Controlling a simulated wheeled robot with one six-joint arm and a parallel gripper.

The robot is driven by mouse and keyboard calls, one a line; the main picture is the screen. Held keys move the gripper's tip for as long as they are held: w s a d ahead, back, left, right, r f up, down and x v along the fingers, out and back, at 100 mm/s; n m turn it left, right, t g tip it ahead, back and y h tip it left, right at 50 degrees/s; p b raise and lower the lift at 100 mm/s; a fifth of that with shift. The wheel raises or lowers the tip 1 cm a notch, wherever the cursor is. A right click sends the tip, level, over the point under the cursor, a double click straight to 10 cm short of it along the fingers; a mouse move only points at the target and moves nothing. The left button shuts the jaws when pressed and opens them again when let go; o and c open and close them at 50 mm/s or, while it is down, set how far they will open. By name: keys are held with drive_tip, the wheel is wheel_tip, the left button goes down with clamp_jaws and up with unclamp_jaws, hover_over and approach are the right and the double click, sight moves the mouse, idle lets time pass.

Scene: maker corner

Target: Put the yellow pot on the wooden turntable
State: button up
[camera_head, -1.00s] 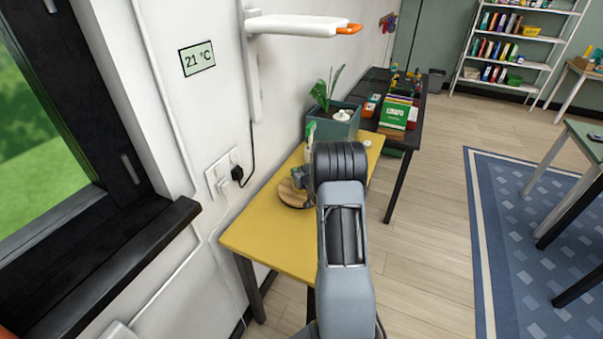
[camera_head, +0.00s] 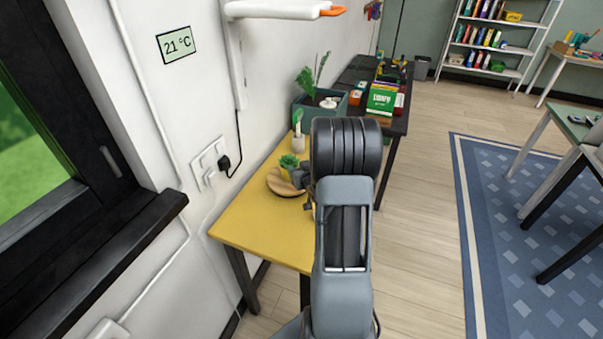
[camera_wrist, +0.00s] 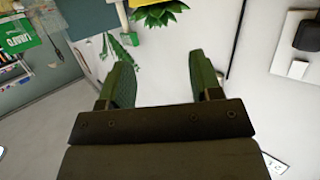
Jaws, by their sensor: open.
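The wooden turntable (camera_head: 277,187) is a round tan disc on the yellow table in the head view, partly hidden by my gripper. A small green leafy plant (camera_head: 289,161) shows just behind my gripper, over the turntable's far side. Its leaves also show at the top of the wrist view (camera_wrist: 158,14), beyond my fingertips. A yellowish patch lies under the leaves in the head view. It may be the yellow pot, but I cannot tell whether its base rests on the turntable. My gripper (camera_wrist: 158,68) is open, with nothing between its fingers.
A white vase (camera_head: 299,144) and a teal planter (camera_head: 303,111) stand farther back by the wall. A black table (camera_head: 398,124) with a green box (camera_head: 381,99) lies beyond. The yellow table's near end (camera_head: 255,230) is clear. A wall socket (camera_head: 208,163) is at the left.

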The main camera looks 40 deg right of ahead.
drive_tip(key=s+a+r+n+g+y, duration=0.1)
drive_tip(key=s+a+r+g, duration=0.2)
drive_tip(key=s+a, duration=0.4)
drive_tip(key=s+a+r+n+g+y, duration=0.1)
drive_tip(key=s+a+r+g, duration=0.2)
drive_tip(key=s+a, duration=0.4)
drive_tip(key=s+a+r+n+g+y, duration=0.1)
drive_tip(key=s+a+r+g, duration=0.3)
drive_tip(key=a, duration=0.9)
drive_tip(key=s, duration=0.3)
drive_tip(key=shift+r+y, duration=0.4)
